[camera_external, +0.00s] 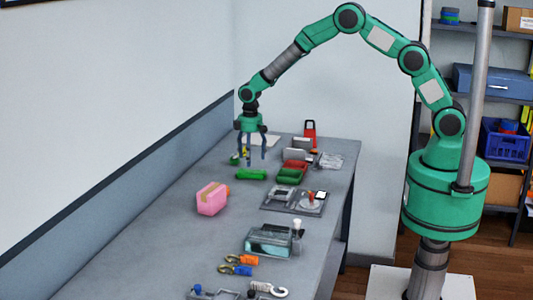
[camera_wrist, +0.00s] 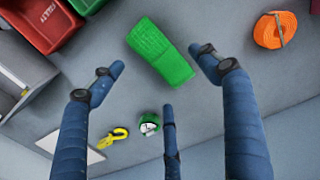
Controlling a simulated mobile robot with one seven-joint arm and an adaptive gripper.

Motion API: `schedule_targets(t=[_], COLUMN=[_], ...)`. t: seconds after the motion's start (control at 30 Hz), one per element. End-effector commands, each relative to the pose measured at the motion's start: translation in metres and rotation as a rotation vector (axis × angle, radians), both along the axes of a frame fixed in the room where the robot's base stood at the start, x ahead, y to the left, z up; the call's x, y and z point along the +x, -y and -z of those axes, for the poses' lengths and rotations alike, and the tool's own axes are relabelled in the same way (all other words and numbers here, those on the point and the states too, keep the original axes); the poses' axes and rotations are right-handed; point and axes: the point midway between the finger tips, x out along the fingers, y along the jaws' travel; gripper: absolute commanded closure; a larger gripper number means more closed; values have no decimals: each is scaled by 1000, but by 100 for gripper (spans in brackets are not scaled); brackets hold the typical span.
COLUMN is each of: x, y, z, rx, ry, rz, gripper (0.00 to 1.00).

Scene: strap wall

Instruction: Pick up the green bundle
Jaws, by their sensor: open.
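The green bundle (camera_external: 251,174) lies flat on the grey table, just below and in front of my gripper (camera_external: 250,158) in the external view. In the wrist view the green bundle (camera_wrist: 160,50) is a ribbed, elongated roll lying at a slant. My gripper (camera_wrist: 161,72) has its three blue fingers spread and empty. The bundle shows between and beyond the tips of the left and right fingers, with its lower right end close to the right fingertip. The fingers appear above the table; whether any touches the bundle, I cannot tell.
A green bin (camera_wrist: 40,20) and a red bin (camera_wrist: 77,20) stand beside the bundle. An orange rolled strap (camera_wrist: 275,31) and a green-and-white roll (camera_wrist: 148,123) with a yellow hook lie nearby. A pink pack (camera_external: 210,200) sits nearer the camera. The wall borders the table's left side.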

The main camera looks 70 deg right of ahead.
Motion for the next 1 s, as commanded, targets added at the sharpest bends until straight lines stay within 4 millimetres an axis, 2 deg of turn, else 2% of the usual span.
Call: schedule_targets(t=[0.23, 0.6, 1.0], x=[-1, -1, -1], y=[0, -1, -1], z=[8, 47, 52], rx=[0, 0, 0], ry=[-1, 0, 0], rz=[0, 0, 0], gripper=[24, 24, 24])
